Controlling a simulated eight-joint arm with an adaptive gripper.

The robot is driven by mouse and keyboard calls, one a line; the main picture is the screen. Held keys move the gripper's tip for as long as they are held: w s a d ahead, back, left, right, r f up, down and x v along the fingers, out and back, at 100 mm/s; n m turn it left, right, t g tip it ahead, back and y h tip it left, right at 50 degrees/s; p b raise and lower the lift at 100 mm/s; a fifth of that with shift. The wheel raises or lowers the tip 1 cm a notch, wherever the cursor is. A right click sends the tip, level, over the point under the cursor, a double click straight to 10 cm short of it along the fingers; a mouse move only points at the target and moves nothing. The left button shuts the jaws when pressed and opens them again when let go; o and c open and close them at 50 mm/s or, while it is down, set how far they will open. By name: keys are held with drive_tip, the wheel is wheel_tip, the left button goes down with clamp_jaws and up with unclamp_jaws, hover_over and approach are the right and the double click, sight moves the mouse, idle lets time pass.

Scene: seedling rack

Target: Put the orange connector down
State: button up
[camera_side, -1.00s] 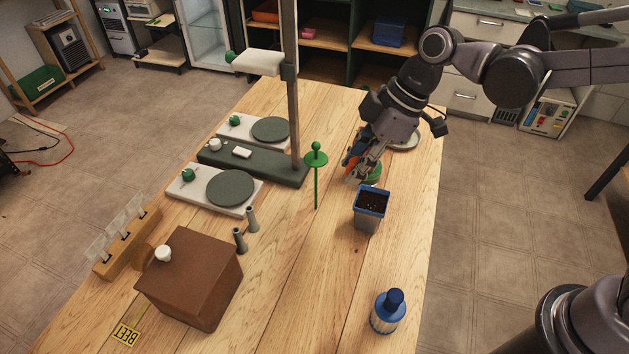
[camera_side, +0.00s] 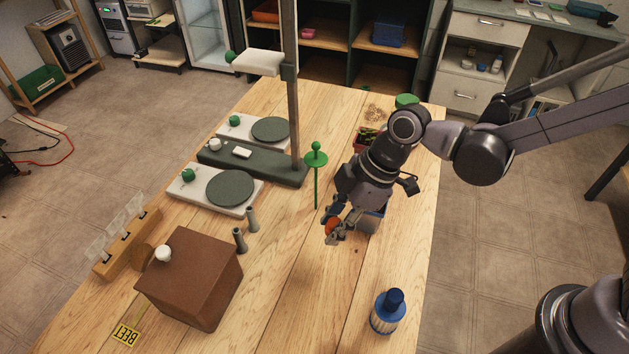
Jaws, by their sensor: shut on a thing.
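The orange connector (camera_side: 332,226) is a small orange piece, partly hidden between the fingers of my gripper (camera_side: 333,236). My gripper is shut on it, pointing down over the wooden table, just left of the blue-rimmed pot. I cannot tell whether the connector touches the table top (camera_side: 290,290).
The blue-rimmed pot (camera_side: 372,224) is partly hidden behind my gripper. A green stake (camera_side: 316,180) stands to the left. A blue-capped bottle (camera_side: 389,312) stands at the front right. A brown box (camera_side: 190,280) and two grey pegs (camera_side: 240,240) are at left. The table between box and bottle is clear.

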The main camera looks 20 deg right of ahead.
drive_tip(key=a+f, duration=0.1)
drive_tip(key=a, duration=0.1)
drive_tip(key=s+a+f, duration=0.1)
drive_tip(key=a, duration=0.1)
drive_tip(key=a+f, duration=0.1)
drive_tip(key=a, duration=0.1)
drive_tip(key=shift+s+f, duration=0.25)
drive_tip(key=shift+f, duration=2.15)
drive_tip(key=shift+f, duration=0.15)
drive_tip(key=o, duration=0.8)
drive_tip(key=v, duration=1.2)
drive_tip(key=d+r+m+t+h, duration=0.1)
drive_tip(key=d+r+m+t, duration=0.1)
drive_tip(key=d+m, duration=0.3)
drive_tip(key=s+d+r+m+t+h, duration=0.1)
drive_tip(key=d+m, duration=0.4)
drive_tip(key=d, duration=0.9)
drive_tip(key=s+d+r+m+t+h, duration=0.1)
drive_tip(key=d+r+m+t+h, duration=0.1)
drive_tip(key=d, duration=0.7)
drive_tip(key=shift+s+d+r+m+t+h, duration=0.1)
drive_tip(key=shift+d+r+m+t+h, duration=0.15)
drive_tip(key=shift+m, duration=0.45)
drive_tip(key=shift+r+m+t+h, duration=0.15)
drive_tip(key=shift+r+m, duration=0.2)
drive_tip(key=shift+m, duration=0.35)
